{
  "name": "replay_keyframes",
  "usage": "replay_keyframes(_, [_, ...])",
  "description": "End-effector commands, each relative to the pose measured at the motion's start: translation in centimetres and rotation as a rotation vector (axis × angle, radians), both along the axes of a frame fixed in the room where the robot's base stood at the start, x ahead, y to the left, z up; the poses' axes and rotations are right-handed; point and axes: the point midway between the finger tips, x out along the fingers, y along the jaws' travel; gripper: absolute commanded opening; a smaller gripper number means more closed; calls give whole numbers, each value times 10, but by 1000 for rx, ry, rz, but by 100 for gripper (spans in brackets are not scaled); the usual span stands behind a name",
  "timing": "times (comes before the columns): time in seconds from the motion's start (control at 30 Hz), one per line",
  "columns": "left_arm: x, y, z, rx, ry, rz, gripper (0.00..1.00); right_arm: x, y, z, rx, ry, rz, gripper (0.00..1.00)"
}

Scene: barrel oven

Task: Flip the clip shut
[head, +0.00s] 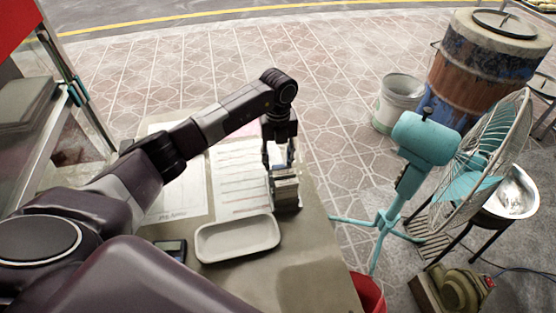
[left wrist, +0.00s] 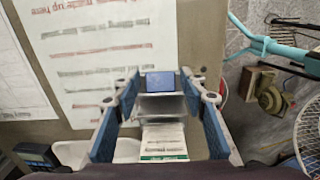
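A small boxy thing with a metal clip (head: 287,188) stands at the right edge of the table, beside the printed sheets. In the left wrist view the clip (left wrist: 160,107) shows as a silvery plate with a dark blue square panel beyond it. A stack of printed slips (left wrist: 163,142) with a green edge lies on the near side. My left gripper (head: 279,160) points down over this thing. Its blue-padded fingers (left wrist: 160,88) are apart, one on each side of the clip. I cannot tell whether they touch it. My right gripper is not in view.
A beige tray (head: 238,256) and a dark phone-like device (head: 172,248) lie on the table (head: 310,262) nearby. Printed sheets (head: 240,180) lie behind the tray. A teal fan (head: 425,140) and a red bucket (head: 367,292) stand on the floor right of the table.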

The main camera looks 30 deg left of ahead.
Motion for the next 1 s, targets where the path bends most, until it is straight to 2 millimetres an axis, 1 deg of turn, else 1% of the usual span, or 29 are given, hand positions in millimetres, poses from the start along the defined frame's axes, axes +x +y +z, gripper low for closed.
replay_keyframes(0.03, [0, 0, 0, 0, 0, 0, 31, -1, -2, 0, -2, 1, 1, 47])
replay_keyframes(0.2, [0, 0, 0, 0, 0, 0, 12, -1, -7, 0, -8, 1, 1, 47])
replay_keyframes(0.27, [0, 0, 0, 0, 0, 0, 6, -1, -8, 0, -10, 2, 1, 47])
replay_keyframes(0.3, [0, 0, 0, 0, 0, 0, 4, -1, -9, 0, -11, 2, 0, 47])
replay_keyframes(0.57, [-2, -1, 3, 27, -31, -3, 4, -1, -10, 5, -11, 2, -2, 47])
replay_keyframes(0.8, [-8, -6, 7, 110, -136, -5, 4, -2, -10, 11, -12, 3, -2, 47])
replay_keyframes(1.0, [-14, -12, 8, 198, -247, -6, 4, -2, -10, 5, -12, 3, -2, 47])
